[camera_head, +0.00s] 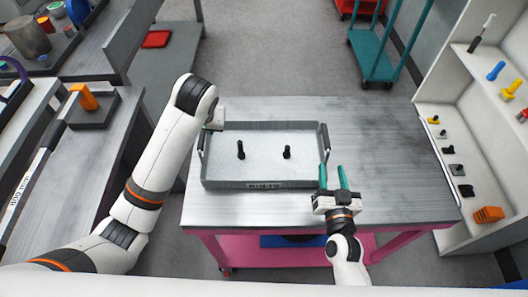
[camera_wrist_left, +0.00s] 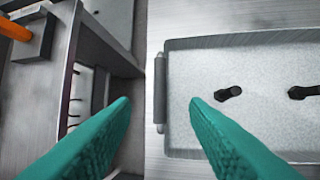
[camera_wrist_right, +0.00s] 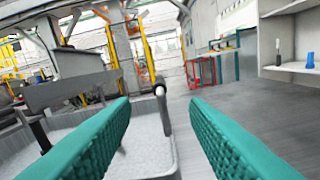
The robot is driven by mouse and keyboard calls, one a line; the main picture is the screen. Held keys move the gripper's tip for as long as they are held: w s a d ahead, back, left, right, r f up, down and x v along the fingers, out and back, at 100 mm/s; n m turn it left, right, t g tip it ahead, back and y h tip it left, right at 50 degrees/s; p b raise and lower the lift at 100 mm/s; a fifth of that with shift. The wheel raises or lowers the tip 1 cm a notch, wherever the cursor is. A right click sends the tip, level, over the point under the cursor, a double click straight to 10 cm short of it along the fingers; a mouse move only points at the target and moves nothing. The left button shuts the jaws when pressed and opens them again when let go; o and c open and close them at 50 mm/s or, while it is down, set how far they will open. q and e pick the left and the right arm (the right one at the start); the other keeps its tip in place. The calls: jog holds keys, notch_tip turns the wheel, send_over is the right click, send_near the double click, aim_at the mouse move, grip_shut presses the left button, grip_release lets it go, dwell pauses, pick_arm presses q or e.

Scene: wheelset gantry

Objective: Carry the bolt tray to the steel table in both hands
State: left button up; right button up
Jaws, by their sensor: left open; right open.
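The grey bolt tray (camera_head: 222,184), labelled BOLTS, lies flat on the steel table (camera_head: 390,150). Two dark bolts stand in it, a left bolt (camera_head: 240,150) and a right bolt (camera_head: 287,152). My left gripper (camera_wrist_left: 160,100) is open above the tray's left end. In the left wrist view the left handle (camera_wrist_left: 159,90) appears between its fingertips, not gripped. In the head view this gripper is mostly hidden by my arm. My right gripper (camera_head: 332,168) is open and empty near the right front corner. The right handle (camera_head: 325,141) lies just beyond its teal fingertips, and between them in the right wrist view (camera_wrist_right: 162,108).
A white shelf (camera_head: 440,108) with several small parts stands at the right. A dark workbench with an orange-handled item (camera_head: 86,97) is at the left. A teal cart (camera_head: 377,65) stands on the floor behind. The tabletop right of the tray is clear.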

aim_at(202, 136)
pick_arm(q)
jog(key=x, duration=1.1)
jog(key=shift+w+f, duration=0.1)
jog(key=shift+f, duration=0.1)
pick_arm(e)
jog(key=w, duration=1.1)
jog(key=shift+w+a, duration=0.2)
jog(key=shift+a, duration=0.05)
pick_arm(q)
grip_shut()
pick_arm(e)
grip_shut()
pick_arm(q)
jog(key=shift+r, duration=0.1)
pick_arm(e)
jog(key=shift+r, duration=0.1)
